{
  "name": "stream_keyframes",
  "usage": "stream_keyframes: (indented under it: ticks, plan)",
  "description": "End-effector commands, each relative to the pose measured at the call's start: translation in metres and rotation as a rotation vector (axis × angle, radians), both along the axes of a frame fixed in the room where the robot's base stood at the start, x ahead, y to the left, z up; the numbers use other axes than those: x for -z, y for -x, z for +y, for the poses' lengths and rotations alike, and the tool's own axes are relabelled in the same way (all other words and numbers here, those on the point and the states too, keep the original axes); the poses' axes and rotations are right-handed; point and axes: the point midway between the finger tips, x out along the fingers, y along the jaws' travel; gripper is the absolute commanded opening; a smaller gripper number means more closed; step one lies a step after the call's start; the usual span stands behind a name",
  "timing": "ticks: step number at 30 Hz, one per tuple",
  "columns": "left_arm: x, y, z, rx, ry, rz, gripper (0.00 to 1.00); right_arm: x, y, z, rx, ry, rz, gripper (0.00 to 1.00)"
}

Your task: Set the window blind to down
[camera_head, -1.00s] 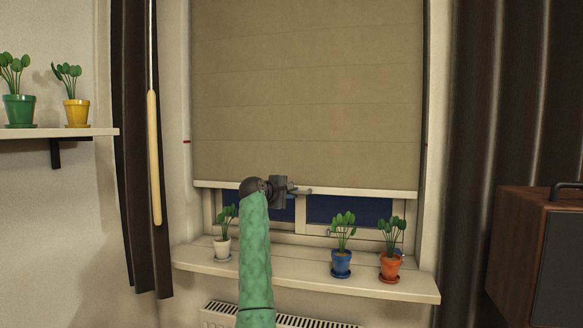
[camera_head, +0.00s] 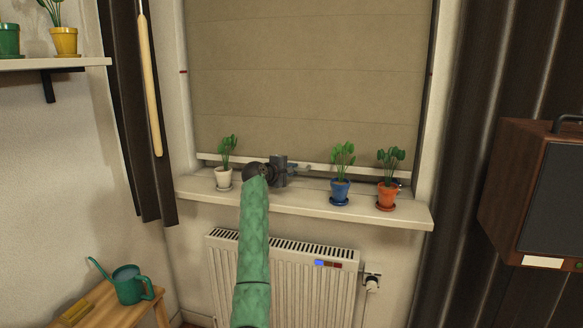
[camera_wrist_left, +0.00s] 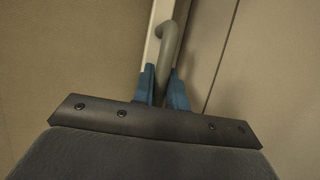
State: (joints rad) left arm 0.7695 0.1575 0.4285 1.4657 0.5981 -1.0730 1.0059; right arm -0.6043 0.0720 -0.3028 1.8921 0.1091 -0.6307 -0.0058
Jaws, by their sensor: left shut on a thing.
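The window blind (camera_head: 305,75) is a beige fabric shade that covers nearly all of the window. Its pale bottom bar (camera_head: 350,171) hangs just above the windowsill, behind the plants. My left gripper (camera_head: 291,168) is at the middle of the bar. In the left wrist view, the blue fingers (camera_wrist_left: 163,88) are shut on a curved grey handle (camera_wrist_left: 169,45) attached to the pale bar (camera_wrist_left: 152,45). The gripper hides part of the bar in the head view. My right gripper is not in view.
The windowsill (camera_head: 300,207) holds a white pot (camera_head: 223,177), a blue pot (camera_head: 340,192) and an orange pot (camera_head: 387,195). A radiator (camera_head: 310,283) is below. A watering can (camera_head: 130,286) stands on a stool at lower left. A speaker-like wooden box (camera_head: 505,195) is at right.

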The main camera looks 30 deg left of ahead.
Motion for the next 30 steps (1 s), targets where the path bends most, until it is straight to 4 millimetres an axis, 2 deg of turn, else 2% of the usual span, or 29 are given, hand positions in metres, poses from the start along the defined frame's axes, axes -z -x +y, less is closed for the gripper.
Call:
stream_keyframes:
  ticks: [1,6,7,10,20,23,30]
  plan:
    - [0.007,0.0,-0.001,0.001,0.001,0.009,0.0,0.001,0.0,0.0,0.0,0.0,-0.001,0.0]
    - [0.009,0.0,-0.001,0.002,0.001,0.011,0.0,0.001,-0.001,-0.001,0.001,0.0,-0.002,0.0]
    - [0.009,0.0,-0.001,0.002,0.002,0.012,0.18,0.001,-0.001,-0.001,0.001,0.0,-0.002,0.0]
    - [0.008,0.0,-0.001,0.002,0.002,0.011,0.36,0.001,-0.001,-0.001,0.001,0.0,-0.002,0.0]
    - [0.005,0.002,0.0,0.001,0.0,0.006,0.36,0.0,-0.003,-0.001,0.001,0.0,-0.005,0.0]
    - [0.004,0.011,0.002,0.0,0.001,0.006,0.36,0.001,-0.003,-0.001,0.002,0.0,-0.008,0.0]
    - [-0.002,0.047,0.008,0.001,0.001,0.007,0.36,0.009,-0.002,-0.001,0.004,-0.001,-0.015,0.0]
